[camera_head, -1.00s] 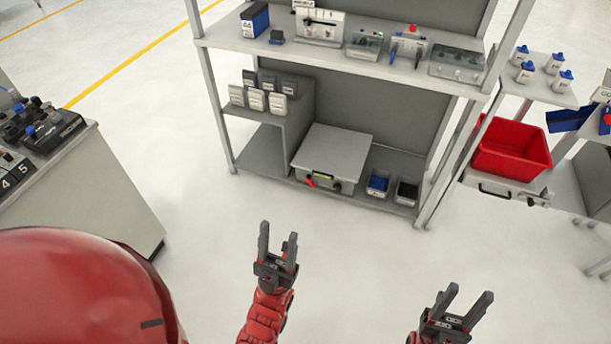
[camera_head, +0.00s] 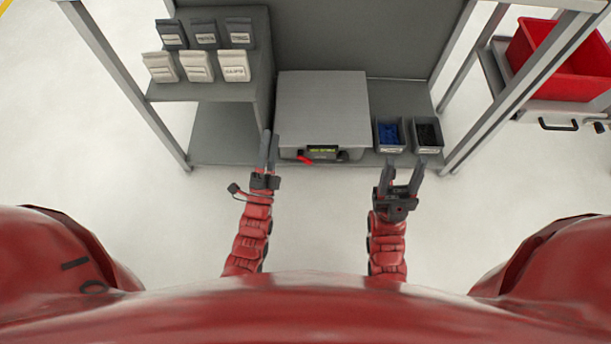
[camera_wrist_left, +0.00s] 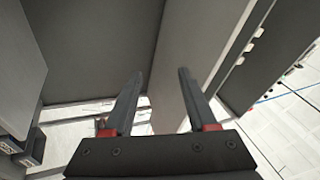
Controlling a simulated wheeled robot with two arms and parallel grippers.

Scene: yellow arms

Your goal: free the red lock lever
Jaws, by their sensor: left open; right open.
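My left gripper (camera_head: 269,150) is open and empty, left of the lever and close to the box's front left corner in the picture. In the left wrist view its two fingers (camera_wrist_left: 157,95) are apart with nothing between them; the lever is not in that view. My right gripper (camera_head: 403,175) is open and empty, right of the lever and in front of the small bins.
Two small bins, one with blue parts (camera_head: 389,134) and one with dark parts (camera_head: 427,135), stand right of the box. Several labelled cases (camera_head: 197,67) sit on a raised shelf to the left. Shelf posts (camera_head: 520,90) bound both sides. A red bin (camera_head: 562,58) is at the right.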

